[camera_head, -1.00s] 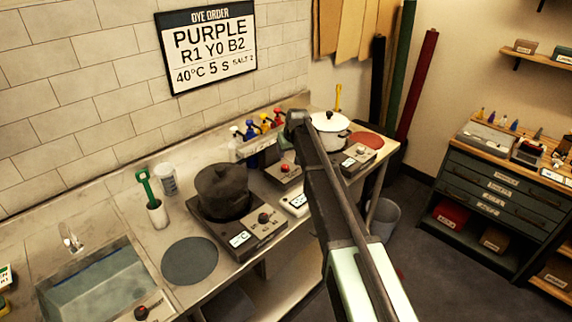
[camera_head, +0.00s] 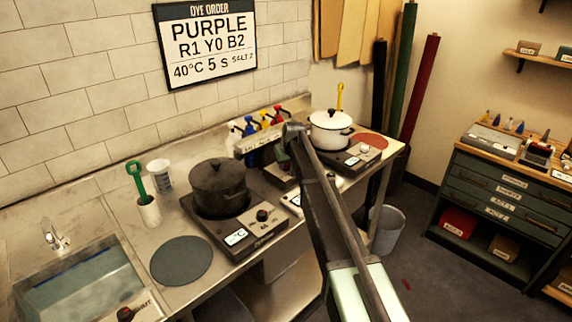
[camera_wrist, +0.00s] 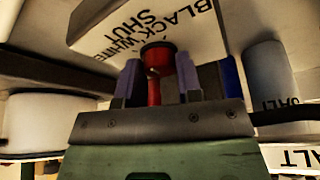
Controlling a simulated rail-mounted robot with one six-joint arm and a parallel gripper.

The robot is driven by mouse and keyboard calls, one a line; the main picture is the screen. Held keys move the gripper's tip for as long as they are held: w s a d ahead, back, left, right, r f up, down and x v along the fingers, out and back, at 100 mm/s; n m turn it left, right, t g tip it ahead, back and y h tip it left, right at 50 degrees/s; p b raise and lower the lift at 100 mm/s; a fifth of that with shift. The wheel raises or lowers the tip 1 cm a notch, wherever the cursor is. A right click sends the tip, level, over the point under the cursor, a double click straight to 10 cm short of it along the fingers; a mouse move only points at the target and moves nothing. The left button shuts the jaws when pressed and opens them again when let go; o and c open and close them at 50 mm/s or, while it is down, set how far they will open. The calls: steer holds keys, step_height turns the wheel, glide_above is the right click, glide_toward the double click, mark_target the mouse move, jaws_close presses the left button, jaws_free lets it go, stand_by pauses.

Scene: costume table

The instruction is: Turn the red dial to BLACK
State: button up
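The red dial (camera_wrist: 157,62) shows in the wrist view, on a pale panel (camera_wrist: 125,35) printed BLACK, WHITE and SHUT, with the text upside down or slanted. My gripper (camera_wrist: 158,74) has one finger on each side of the dial, with gaps visible beside its red part. Whether a finger touches it cannot be told. In the head view, my arm hides the dial and my fingers; only part of a grey control box (camera_head: 279,176) shows beside the arm.
Left of my arm, a dark pot (camera_head: 218,188) stands on a hotplate (camera_head: 262,236). A white pot (camera_head: 330,130) stands on another to the right. A rack of dye bottles (camera_head: 262,128) is behind. A grey cylinder (camera_wrist: 268,75) is close beside my gripper.

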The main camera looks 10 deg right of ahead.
steer(key=shift+c, duration=1.2)
steer(key=shift+m, duration=0.3)
steer(key=m, duration=0.2)
steer(key=m+h, duration=0.1)
steer(key=m, duration=0.1)
steer(key=shift+a+h, duration=0.15)
steer(key=shift+h, duration=0.15)
steer(key=m, duration=0.2)
steer(key=m+h, duration=0.1)
steer(key=m, duration=0.1)
steer(key=shift+g+h, duration=0.3)
steer(key=shift+m, duration=0.3)
steer(key=o, duration=0.9)
steer(key=shift+o, duration=0.2)
